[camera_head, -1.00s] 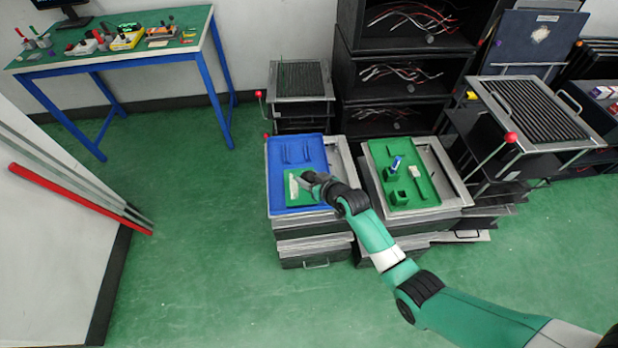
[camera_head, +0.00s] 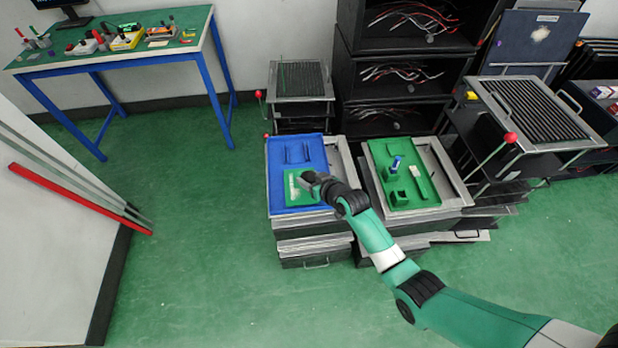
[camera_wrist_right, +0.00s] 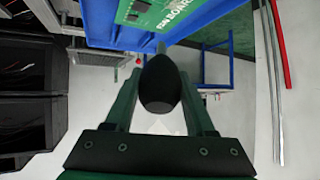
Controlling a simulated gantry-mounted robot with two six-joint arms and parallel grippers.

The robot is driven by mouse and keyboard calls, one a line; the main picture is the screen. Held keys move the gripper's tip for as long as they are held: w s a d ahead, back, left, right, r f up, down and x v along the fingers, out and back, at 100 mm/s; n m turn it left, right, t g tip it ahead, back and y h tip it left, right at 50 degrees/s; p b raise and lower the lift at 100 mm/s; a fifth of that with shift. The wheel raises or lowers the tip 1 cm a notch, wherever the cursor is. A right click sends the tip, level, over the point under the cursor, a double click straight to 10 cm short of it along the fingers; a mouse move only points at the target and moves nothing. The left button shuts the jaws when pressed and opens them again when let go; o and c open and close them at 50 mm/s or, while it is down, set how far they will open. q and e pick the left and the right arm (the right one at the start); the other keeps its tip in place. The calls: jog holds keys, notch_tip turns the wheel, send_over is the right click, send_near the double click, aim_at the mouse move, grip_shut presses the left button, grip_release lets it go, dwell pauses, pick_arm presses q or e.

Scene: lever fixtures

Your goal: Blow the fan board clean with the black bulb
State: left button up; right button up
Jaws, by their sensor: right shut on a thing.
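The green fan board (camera_head: 291,200) lies in the blue tray (camera_head: 273,160), with a pale, speckled patch on its face. In the right wrist view the board (camera_wrist_right: 140,12) shows at the top edge, with white lettering partly cut off. My right gripper (camera_head: 308,180) is over the right part of the board and hides some of it. In the right wrist view its two fingers are shut on the black bulb (camera_wrist_right: 160,88), one on each side. The bulb's narrow nozzle points up the picture towards the board. My left gripper is not in view.
A green tray (camera_head: 380,155) with a blue-and-white item and small holders stands right of the blue tray. A lever with a red knob (camera_head: 510,137) stands at the right. A blue-legged table (camera_head: 160,50) is at the back left. Green floor at the left is clear.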

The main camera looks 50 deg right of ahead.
aim_at(309, 175)
jog(key=shift+w+r, duration=0.1)
jog(key=shift+r, duration=0.05)
jog(key=s+r+p, duration=0.1)
jog(key=p, duration=0.1)
jog(key=s+a+r+p, duration=0.1)
jog(key=r+p, duration=0.1)
jog(key=shift+s+r, duration=0.1)
jog(key=shift+r, duration=0.2)
jog(key=s+a+p, duration=0.3)
jog(key=s+p, duration=0.2)
jog(key=w+f+b, duration=0.1)
jog(key=f+b, duration=0.1)
jog(key=b, duration=0.1)
jog(key=w+f+b, duration=0.1)
jog(key=f+b, duration=0.1)
jog(key=b, duration=0.1)
jog(key=shift+w+d, duration=0.2)
jog(key=shift+w, duration=0.2)
jog(key=shift+r, duration=0.1)
jog(key=shift+o, duration=1.4)
jog(key=shift+c, duration=0.5)
